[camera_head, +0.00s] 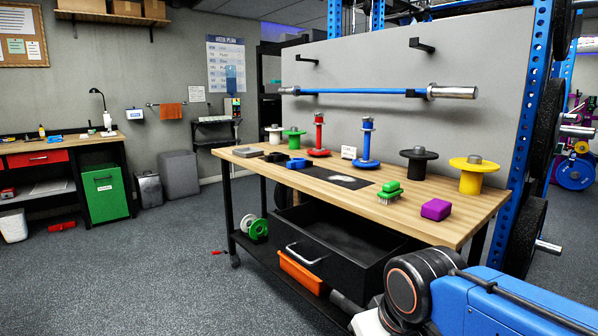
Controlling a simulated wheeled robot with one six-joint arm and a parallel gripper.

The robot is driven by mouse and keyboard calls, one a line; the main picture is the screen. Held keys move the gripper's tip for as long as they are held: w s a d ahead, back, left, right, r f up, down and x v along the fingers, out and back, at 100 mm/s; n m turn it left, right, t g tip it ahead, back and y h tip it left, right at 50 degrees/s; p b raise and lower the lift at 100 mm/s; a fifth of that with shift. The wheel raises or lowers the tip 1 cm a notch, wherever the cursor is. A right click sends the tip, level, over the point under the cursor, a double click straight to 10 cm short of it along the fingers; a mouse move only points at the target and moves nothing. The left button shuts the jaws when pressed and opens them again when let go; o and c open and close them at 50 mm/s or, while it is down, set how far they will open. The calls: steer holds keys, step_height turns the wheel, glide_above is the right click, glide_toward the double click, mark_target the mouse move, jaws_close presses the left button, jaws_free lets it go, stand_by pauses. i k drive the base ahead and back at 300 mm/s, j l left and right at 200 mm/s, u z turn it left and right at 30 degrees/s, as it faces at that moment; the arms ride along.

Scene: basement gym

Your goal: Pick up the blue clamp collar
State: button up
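A small blue object (298,163), which looks like the blue clamp collar, lies on the wooden workbench (460,218), left of its middle. A small black piece (276,157) lies close to its left, and a dark mat (337,177) with a pale patch lies to its right. The collar is small in view, so its details are hard to tell. Part of my blue arm shows at the bottom right, in front of the bench and well apart from the collar. My gripper is not in view.
A red stand (319,138), a blue stand (367,145) and several spools line the bench's back. A green brush (389,190) and purple block (436,209) lie toward the right. An open black drawer (312,257) juts from the bench's front.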

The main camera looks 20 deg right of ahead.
mark_target(297, 163)
steer(key=i+j+u, duration=0.15)
steer(key=u, duration=0.2)
steer(key=i+j+u, duration=0.1)
steer(key=i+u, duration=0.25)
steer(key=i+j+z, duration=0.1)
steer(key=i, duration=0.75)
